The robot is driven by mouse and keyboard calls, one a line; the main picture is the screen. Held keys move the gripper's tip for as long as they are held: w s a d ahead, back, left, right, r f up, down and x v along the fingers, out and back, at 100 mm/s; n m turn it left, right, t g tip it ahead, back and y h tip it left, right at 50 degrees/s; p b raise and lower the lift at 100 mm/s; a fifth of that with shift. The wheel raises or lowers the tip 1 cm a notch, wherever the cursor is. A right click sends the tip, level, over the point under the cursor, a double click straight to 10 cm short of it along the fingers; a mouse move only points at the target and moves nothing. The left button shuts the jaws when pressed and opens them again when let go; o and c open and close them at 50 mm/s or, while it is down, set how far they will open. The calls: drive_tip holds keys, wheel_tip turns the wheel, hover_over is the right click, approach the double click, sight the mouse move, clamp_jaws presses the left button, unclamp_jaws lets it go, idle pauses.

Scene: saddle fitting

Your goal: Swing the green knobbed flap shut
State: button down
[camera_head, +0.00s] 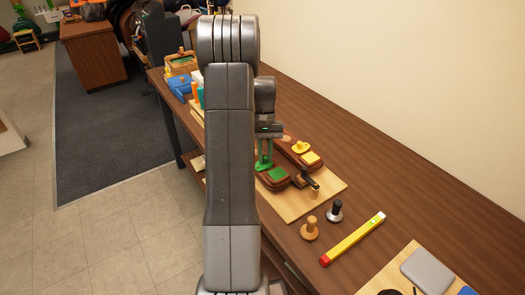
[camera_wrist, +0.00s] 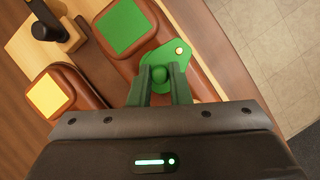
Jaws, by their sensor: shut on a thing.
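The green flap (camera_wrist: 168,60) with its round green knob (camera_wrist: 159,74) lies over a brown leather-like block in the wrist view, a gold pin (camera_wrist: 179,51) at one corner. The flap sits beside the square green patch (camera_wrist: 125,27), with a strip of brown between them. My gripper (camera_wrist: 160,79) is shut on the knob, one finger on each side. In the head view my gripper (camera_head: 264,163) points down at the near brown block, and the green patch (camera_head: 278,173) shows to its right. The flap is mostly hidden there by the fingers.
A second block with a yellow knobbed flap (camera_head: 301,147) and yellow patch (camera_head: 311,158) lies alongside. A black-handled tool (camera_head: 309,181) stands close by on the wooden board (camera_head: 325,190).

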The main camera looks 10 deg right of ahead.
drive_tip(key=shift+s+d+m+y, duration=0.15)
drive_tip(key=shift+s+m+y, duration=0.05)
drive_tip(key=shift+m, duration=0.4)
drive_tip(key=shift+s+d+m+y, duration=0.1)
drive_tip(key=shift+s+m+y, duration=0.1)
drive_tip(key=shift+m, duration=0.4)
drive_tip(key=c, duration=1.4)
unclamp_jaws()
drive_tip(key=shift+o, duration=0.2)
drive_tip(key=v, duration=1.3)
drive_tip(key=shift+d+r+b, duration=0.2)
drive_tip(key=shift+r+b, duration=0.2)
